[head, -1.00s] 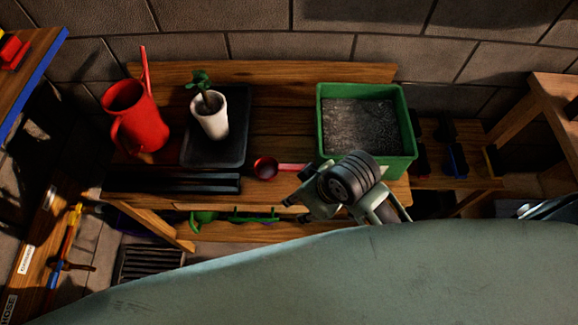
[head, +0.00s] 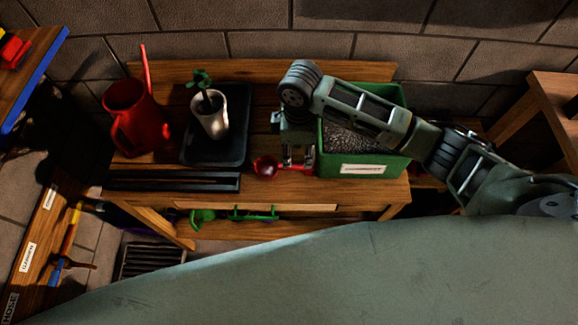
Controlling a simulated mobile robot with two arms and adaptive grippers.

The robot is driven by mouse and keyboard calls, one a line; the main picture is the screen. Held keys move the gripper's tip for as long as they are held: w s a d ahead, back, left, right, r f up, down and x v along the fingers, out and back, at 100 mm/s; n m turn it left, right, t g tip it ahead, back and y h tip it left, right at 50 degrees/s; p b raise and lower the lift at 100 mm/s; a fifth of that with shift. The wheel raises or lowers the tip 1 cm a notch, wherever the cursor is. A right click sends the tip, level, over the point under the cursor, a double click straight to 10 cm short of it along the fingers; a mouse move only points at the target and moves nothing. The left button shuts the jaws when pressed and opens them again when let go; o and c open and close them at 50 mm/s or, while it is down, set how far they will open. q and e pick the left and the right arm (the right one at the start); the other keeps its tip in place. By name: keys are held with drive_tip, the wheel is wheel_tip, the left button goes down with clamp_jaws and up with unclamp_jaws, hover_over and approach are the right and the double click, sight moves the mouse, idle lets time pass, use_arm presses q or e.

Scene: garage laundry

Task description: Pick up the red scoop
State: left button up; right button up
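The red scoop (head: 265,167) lies on the wooden bench, its round bowl to the left and its handle running right towards the green tub. My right gripper (head: 298,165) points down at the scoop's handle from above. Its two fingers are apart, with a gap showing between them, and their tips overlap the handle in the head view. I cannot tell whether they touch it. Part of the handle is hidden behind the fingers. My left gripper is not in view.
On the wooden bench (head: 265,100), the green tub (head: 395,163) of dark soil stands just right of my gripper, under my forearm. A potted plant (head: 210,118) stands on a black tray (head: 232,150) to the left. A red watering can (head: 135,122) stands farther left.

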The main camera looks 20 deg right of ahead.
sight(296, 165)
drive_tip(key=f, duration=0.1)
drive_tip(key=f+p, duration=0.1)
drive_tip(key=f, duration=0.3)
drive_tip(key=shift+s+a+f+p, duration=0.25)
drive_tip(key=shift+s+p, duration=0.15)
drive_tip(key=shift+f, duration=0.4)
drive_tip(key=shift+c, duration=0.3)
clamp_jaws()
